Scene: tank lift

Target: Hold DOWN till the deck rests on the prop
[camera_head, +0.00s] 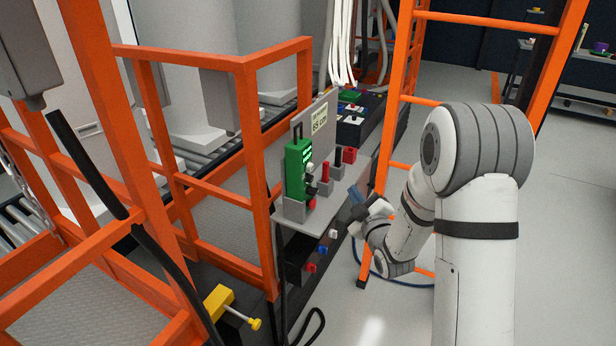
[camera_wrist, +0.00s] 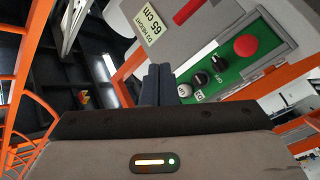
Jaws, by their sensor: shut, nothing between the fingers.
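My gripper (camera_head: 357,194) is shut and empty, right of the panel. Its fingers (camera_wrist: 158,76) point near the white button; contact is not visible. The deck (camera_head: 225,228) is grey tread plate inside orange rails. I cannot make out the prop for certain.
A height sign (camera_wrist: 159,21) reads 65 cm. A yellow block (camera_head: 219,301) with a rod sits by the deck's lower edge. Red and black posts (camera_head: 338,163) stand on the shelf beside the box. An orange ladder frame (camera_head: 398,100) rises behind my arm. The floor at right is clear.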

